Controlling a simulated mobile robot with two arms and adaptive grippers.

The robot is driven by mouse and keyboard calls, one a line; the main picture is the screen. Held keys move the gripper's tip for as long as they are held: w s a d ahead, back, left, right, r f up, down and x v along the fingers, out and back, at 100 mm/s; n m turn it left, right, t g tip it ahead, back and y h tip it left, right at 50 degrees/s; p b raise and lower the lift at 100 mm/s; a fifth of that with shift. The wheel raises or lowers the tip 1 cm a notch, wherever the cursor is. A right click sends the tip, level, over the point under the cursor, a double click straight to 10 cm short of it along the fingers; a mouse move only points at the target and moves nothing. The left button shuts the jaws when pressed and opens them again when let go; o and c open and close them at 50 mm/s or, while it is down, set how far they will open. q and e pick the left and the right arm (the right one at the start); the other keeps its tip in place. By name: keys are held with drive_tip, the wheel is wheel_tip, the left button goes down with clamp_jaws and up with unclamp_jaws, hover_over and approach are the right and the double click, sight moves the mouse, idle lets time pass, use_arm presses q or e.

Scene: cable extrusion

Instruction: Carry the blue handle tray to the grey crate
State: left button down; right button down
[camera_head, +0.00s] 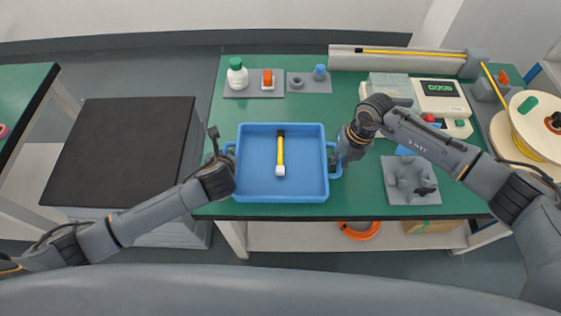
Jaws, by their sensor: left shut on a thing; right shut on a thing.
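The blue handle tray (255,165) is at the front left of the green table, with a handle on its left and right sides. A yellow cable piece (280,152) with a black end and a white end lies in it. My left gripper (226,158) is shut on the left handle. My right gripper (336,162) is shut on the right handle. Whether the tray rests on the table or hangs just above it I cannot tell. A grey crate (170,235) with a dark top (120,145) stands left of the table, partly hidden by my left arm.
The green table (225,110) holds a bottle (237,75) and small parts at the back. A machine with a green display (440,95), a spool (535,125) and a grey fixture plate (410,185) are at the right. The crate's dark top is bare.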

use_arm(q)
drive_tip(key=shift+r, duration=0.1)
use_arm(e)
drive_tip(key=shift+r, duration=0.15)
